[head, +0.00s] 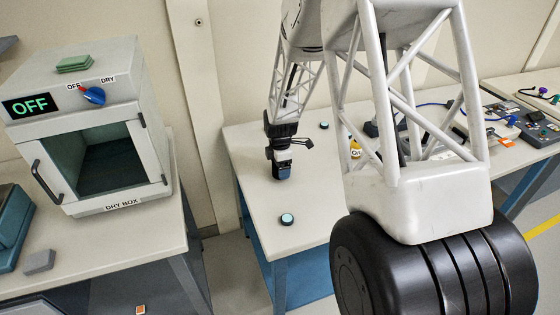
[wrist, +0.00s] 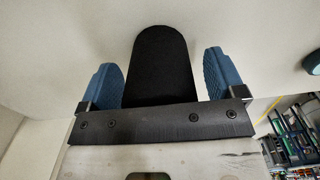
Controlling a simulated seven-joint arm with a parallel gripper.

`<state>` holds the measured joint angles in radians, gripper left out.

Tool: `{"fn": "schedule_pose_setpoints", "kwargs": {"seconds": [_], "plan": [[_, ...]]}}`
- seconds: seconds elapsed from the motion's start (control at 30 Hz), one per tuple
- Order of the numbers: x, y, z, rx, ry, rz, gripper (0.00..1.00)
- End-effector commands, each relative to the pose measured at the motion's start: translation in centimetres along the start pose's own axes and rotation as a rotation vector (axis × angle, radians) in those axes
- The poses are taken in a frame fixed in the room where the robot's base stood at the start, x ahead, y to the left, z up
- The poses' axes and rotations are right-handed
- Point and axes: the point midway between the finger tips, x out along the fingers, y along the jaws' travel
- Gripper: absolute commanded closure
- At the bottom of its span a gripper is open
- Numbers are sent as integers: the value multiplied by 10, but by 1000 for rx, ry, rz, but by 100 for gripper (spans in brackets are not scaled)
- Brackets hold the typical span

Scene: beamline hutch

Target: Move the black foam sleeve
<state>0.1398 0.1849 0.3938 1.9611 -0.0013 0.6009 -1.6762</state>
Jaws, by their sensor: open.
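The black foam sleeve (wrist: 160,65) shows in the wrist view as a dark shape with a rounded far end, against the pale table top. It lies between the two blue ribbed fingers of my gripper (head: 284,173). The fingers are apart, with a narrow gap showing on each side of the sleeve, wider toward its rounded end. The near end of the sleeve is hidden behind the dark bar of my gripper. In the head view my gripper points down at the middle table; I cannot make out the sleeve there.
A teal-topped round item (head: 287,219) and another (head: 324,126) stand on the middle table (head: 255,165). A dry box (head: 95,130) stands on the left bench, its display reading OFF. The right bench holds tools and cables. The table front is mostly clear.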

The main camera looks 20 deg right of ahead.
Motion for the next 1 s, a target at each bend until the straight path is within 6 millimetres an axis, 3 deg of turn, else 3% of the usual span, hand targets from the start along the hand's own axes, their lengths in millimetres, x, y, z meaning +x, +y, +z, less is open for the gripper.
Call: {"fn": "schedule_pose_setpoints", "kwargs": {"seconds": [0.3,0.67,1.0], "plan": [[1,0,0,0,0,1,12],[1,0,0,0,0,1,64],[1,0,5,1,0,1,64]]}}
